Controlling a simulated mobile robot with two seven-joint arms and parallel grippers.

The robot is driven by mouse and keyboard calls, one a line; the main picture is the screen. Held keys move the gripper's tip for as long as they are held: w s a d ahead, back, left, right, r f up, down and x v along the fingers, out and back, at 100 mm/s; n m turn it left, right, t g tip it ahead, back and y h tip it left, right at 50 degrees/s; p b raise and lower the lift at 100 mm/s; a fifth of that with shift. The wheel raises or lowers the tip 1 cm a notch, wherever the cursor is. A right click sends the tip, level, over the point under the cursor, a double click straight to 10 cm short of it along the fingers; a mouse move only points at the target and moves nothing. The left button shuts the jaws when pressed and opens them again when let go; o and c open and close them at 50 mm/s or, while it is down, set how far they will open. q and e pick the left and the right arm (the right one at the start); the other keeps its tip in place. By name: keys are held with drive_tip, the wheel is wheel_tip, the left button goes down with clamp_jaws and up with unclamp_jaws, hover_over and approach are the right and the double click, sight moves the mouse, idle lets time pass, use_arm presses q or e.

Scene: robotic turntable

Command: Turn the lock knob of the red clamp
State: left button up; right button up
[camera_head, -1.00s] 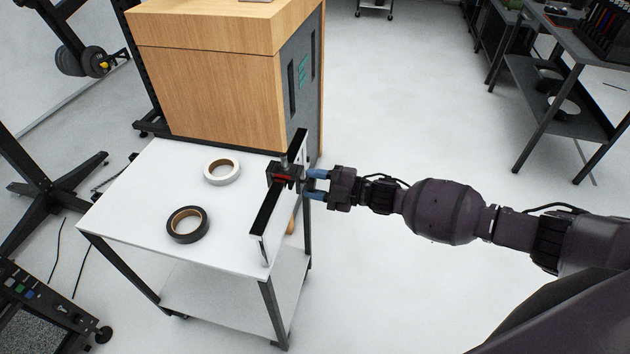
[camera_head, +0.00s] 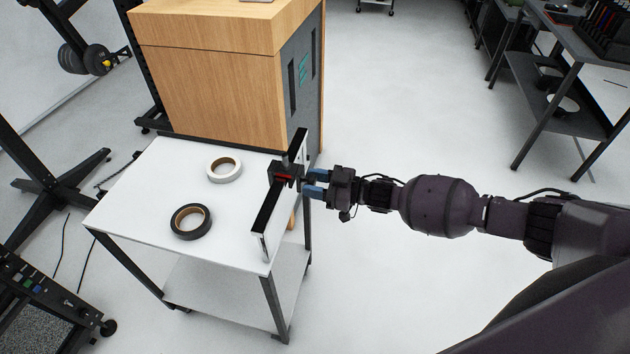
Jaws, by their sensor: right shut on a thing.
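The red clamp (camera_head: 285,177), mostly dark with a red strip, sits on a black-topped upright panel (camera_head: 267,210) along the right edge of the white table. My right gripper (camera_head: 311,184), with blue fingers, comes in from the right. It is shut on the clamp's lock knob at the clamp's right side. The knob is small and mostly hidden between the fingers. My left gripper is not in view.
A white tape roll (camera_head: 238,172) and a black tape roll (camera_head: 207,228) lie on the white table (camera_head: 145,195). A wooden cabinet (camera_head: 205,75) stands behind it. Dark shelving (camera_head: 560,100) stands at the far right. The floor between is clear.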

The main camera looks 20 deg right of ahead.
drive_tip(key=m, duration=0.4)
drive_tip(key=shift+a+r+m, duration=0.2)
drive_tip(key=shift+a+m, duration=0.05)
drive_tip(key=shift+m, duration=0.05)
drive_tip(key=m, duration=0.3)
drive_tip(key=shift+m, duration=0.4)
drive_tip(key=m, duration=0.4)
drive_tip(key=shift+m, duration=1.4)
drive_tip(key=shift+r, duration=0.1)
drive_tip(key=o, duration=0.9)
drive_tip(key=shift+f, duration=0.2)
